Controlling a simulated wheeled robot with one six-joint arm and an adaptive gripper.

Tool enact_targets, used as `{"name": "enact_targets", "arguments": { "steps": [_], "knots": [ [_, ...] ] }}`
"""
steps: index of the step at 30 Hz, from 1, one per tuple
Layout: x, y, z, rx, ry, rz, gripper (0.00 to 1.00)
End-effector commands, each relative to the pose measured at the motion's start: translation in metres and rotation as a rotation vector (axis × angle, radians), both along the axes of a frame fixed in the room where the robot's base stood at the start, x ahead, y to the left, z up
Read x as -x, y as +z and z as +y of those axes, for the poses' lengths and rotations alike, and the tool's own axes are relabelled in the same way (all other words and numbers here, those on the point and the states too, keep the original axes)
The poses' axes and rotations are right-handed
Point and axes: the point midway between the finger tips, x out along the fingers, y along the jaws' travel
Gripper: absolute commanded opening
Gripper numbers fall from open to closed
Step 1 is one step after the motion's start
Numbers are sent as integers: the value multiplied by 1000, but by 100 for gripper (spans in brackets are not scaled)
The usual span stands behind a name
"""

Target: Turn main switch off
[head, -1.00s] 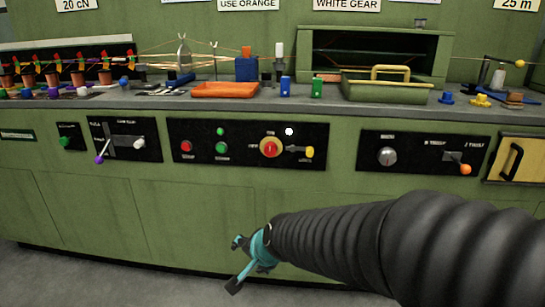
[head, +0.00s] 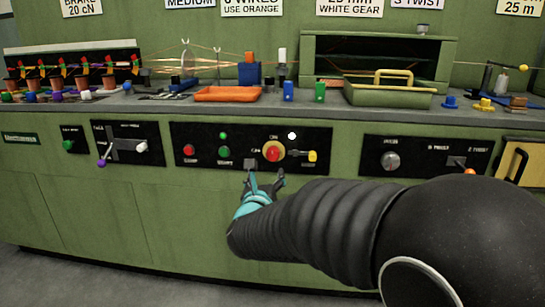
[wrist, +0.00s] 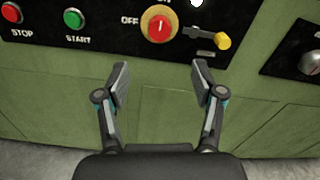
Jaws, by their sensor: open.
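The main switch (head: 273,151) is a red rotary knob on a yellow disc, set in the black centre panel. In the wrist view the main switch (wrist: 158,28) has a pale pointer line standing upright toward ON, with OFF lettered at its left. My gripper (head: 265,178) is open and empty, just below the switch in the head view. In the wrist view my gripper (wrist: 160,75) has its fingers spread below the switch, apart from it. The ON label is partly cut off in the wrist view.
Beside the switch, a yellow-tipped lever (wrist: 222,42) sticks out at the right. A red STOP button (wrist: 12,12) and a green START button (wrist: 73,18) lie to the left. A white lamp (head: 292,136) is above. The counter edge (head: 150,105) runs above the panels.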

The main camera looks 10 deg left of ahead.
Motion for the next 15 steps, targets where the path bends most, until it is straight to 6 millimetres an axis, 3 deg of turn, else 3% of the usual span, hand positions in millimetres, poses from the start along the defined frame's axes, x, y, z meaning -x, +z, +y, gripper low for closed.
{"name": "enact_targets", "arguments": {
  "steps": [5, 15],
  "knots": [
    [-12, 1, 0, -11, 0, 0, 68],
    [-72, 1, 0, -8, 0, 2, 68]
  ]
}}
